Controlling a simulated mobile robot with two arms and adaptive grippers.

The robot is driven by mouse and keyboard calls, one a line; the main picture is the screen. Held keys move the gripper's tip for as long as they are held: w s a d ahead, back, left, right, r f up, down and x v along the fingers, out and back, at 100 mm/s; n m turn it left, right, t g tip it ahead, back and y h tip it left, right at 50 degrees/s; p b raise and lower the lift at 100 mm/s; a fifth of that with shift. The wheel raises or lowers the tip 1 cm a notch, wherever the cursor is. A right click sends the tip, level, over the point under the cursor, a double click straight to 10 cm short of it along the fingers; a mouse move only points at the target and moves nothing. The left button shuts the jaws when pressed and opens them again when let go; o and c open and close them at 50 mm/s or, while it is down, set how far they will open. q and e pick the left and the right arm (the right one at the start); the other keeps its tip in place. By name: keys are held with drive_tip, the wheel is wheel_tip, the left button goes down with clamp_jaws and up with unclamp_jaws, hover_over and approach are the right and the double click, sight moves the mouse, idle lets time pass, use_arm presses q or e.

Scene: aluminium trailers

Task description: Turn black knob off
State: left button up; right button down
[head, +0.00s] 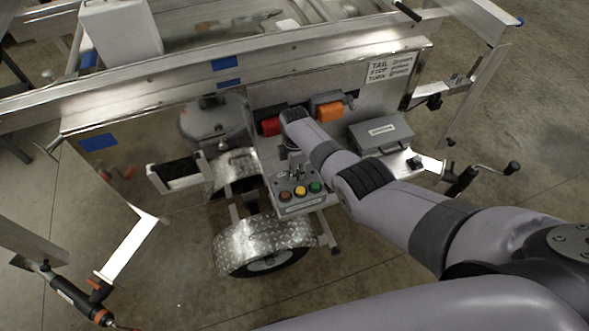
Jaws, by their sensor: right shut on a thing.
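A small grey control box (293,197) stands out from the front of the trailer, above the diamond-plate fender. A brown, a yellow and a green button line its front edge. My right arm comes in from the right, and its gripper (297,172) points down at the back of the box's top. The gripper is small in view and shut on the black knob there. The fingers and wrist mostly hide the knob, so its turn position cannot be told. My left gripper is not in view.
A grey case (380,132) lies to the right, near a crank handle (511,168). The fender (262,243) is below.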

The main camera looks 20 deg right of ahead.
idle(0.3)
drive_tip(key=c, duration=1.2)
unclamp_jaws()
drive_tip(key=shift+c, duration=0.2)
wheel_tip(320, 180, up, 12)
